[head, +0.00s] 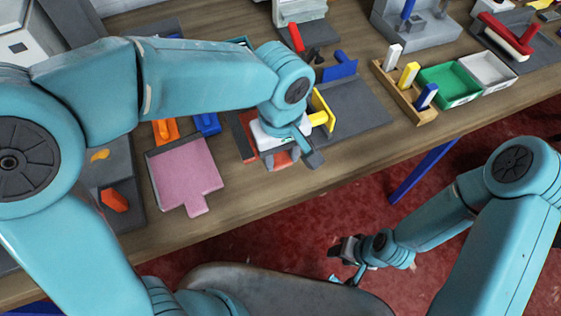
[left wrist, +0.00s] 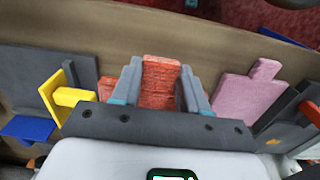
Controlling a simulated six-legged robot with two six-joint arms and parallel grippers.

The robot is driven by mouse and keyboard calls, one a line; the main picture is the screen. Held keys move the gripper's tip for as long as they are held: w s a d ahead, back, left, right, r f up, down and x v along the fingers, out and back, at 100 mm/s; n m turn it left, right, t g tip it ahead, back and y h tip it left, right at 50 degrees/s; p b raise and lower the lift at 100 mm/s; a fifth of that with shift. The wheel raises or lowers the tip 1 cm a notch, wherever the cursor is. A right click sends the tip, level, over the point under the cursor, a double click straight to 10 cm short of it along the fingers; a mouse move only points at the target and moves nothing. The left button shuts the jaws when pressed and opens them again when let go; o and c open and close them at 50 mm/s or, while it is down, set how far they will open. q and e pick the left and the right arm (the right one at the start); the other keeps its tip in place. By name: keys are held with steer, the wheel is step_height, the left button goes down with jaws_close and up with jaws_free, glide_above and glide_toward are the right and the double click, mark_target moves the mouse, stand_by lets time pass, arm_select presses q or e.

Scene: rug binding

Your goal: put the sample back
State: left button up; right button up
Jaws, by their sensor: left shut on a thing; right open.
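A red rug sample (left wrist: 162,92) with a narrow tab shows in the left wrist view. My left gripper (left wrist: 160,66) is shut on its tab, one finger on each side. In the head view the same gripper (head: 283,157) is over the table's front part, and red parts of the sample (head: 277,161) show below it. My wrist hides most of the sample, and I cannot tell whether it touches the table. A pink sample (head: 184,172) with a tab lies to the left on a dark grey holder (head: 152,159). My right gripper (head: 348,252) is open and empty, low beyond the table's front edge.
A grey board (head: 364,112) with yellow (head: 321,112) and blue (head: 341,67) parts stands right of my left gripper. Further right are a wooden rack (head: 388,86), a green bin (head: 449,83) and a white bin (head: 487,71). The front table strip (head: 245,196) is clear.

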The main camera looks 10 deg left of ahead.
arm_select(q)
steer(key=shift+f, duration=2.05)
steer(key=shift+f+b, duration=0.6)
steer(key=shift+b, duration=0.15)
steer(key=o, duration=1.1)
steer(key=shift+o, duration=0.2)
steer(key=shift+r, duration=0.1)
steer(key=shift+r+p, duration=0.3)
steer(key=shift+p, duration=0.1)
steer(key=shift+r+p, duration=0.6)
steer(key=shift+p, duration=0.05)
step_height(320, 180, up, 11)
steer(key=shift+r, duration=0.15)
